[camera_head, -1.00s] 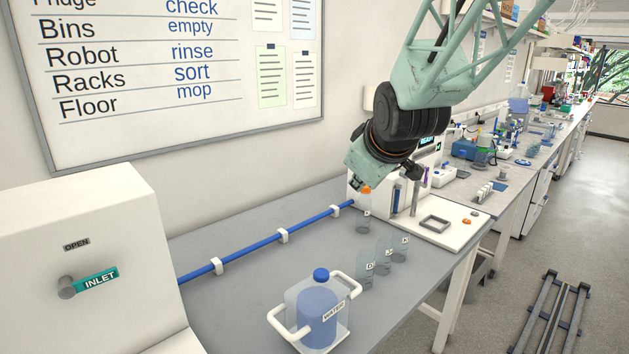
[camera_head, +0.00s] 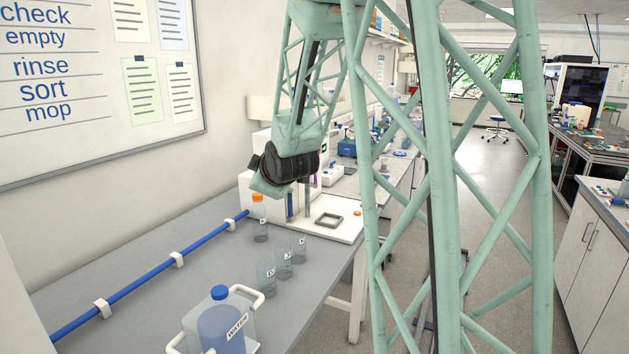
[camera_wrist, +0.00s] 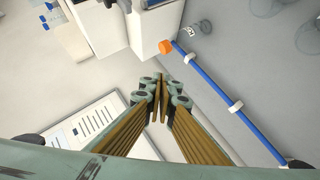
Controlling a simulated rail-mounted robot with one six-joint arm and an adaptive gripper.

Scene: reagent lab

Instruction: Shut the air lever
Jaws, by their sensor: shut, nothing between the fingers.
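No lever marked as air shows in either current view. A white machine (camera_head: 254,186) stands at the far end of the grey bench, with an orange part (camera_head: 257,198) on its front left, where a blue pipe (camera_head: 150,284) ends. The wrist view shows the orange part (camera_wrist: 166,46) and the blue pipe (camera_wrist: 210,74) too. My gripper (camera_wrist: 160,92) is shut and empty in the wrist view, held above the bench area. In the head view my wrist hangs before the machine and hides part of it; the fingertips cannot be made out there.
A water jug (camera_head: 222,326) in a white-handled carrier stands at the bench front. Several glass beakers (camera_head: 267,274) stand between it and the machine. A whiteboard (camera_head: 80,90) hangs on the left wall. Open floor (camera_head: 490,230) lies to the right.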

